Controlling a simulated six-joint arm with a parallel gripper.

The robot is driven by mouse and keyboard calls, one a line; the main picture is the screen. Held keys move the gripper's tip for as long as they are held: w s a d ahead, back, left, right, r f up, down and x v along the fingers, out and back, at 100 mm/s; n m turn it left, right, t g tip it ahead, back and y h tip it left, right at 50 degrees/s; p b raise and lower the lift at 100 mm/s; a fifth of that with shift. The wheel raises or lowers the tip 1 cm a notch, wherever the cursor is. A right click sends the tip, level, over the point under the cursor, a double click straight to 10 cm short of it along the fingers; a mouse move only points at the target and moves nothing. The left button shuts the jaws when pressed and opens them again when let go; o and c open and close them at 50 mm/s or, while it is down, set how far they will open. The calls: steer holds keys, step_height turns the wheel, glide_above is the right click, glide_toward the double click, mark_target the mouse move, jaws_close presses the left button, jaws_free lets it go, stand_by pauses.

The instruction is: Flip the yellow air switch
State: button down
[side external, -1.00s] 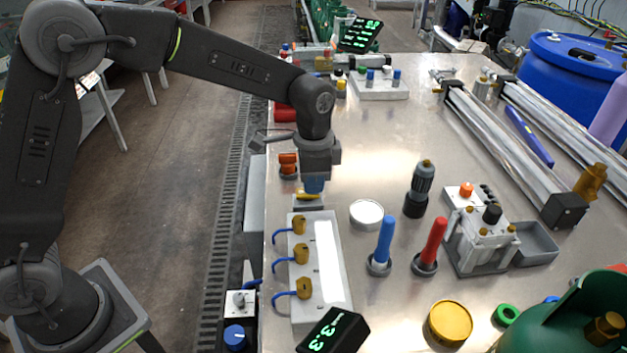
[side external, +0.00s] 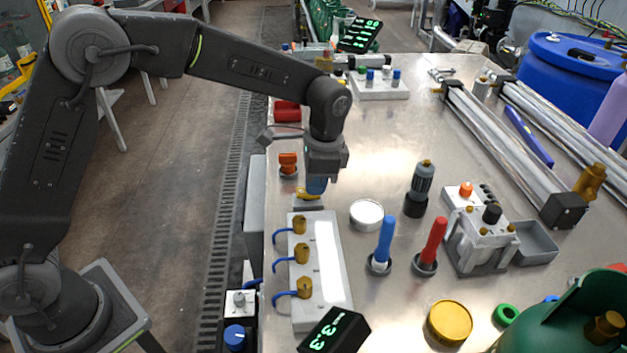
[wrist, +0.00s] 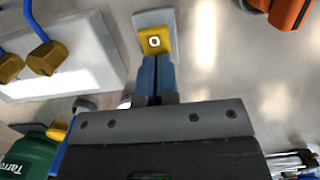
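The yellow air switch (side external: 305,196) is a small yellow rocker on a grey-white base near the left edge of the table. In the wrist view the yellow switch (wrist: 154,41) shows a small white mark with a dark centre. My gripper (side external: 317,187) points down right at the switch and hides part of it in the side view. In the wrist view the blue fingertips of my gripper (wrist: 155,66) are together, with nothing seen between them, and meet the near edge of the switch. I cannot tell which way the switch is tilted.
A white block with brass valves and blue hoses (side external: 326,245) stands in front of the switch. An orange knob (side external: 288,162) sits behind it to the left. A round white dish (side external: 366,214) lies to the right. The table behind the dish is clear.

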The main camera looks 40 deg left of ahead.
steer(key=shift+s+d+f, duration=0.1)
steer(key=shift+s+f, duration=0.15)
steer(key=shift+f, duration=0.4)
steer(key=shift+s+a+r, duration=0.15)
steer(key=shift+s+a, duration=0.25)
steer(key=shift+a, duration=0.2)
steer(key=shift+r, duration=0.15)
step_height(320, 180, up, 15)
steer(key=w+d, duration=0.1)
steer(key=shift+w+d, duration=0.35)
steer(key=shift+w, duration=0.05)
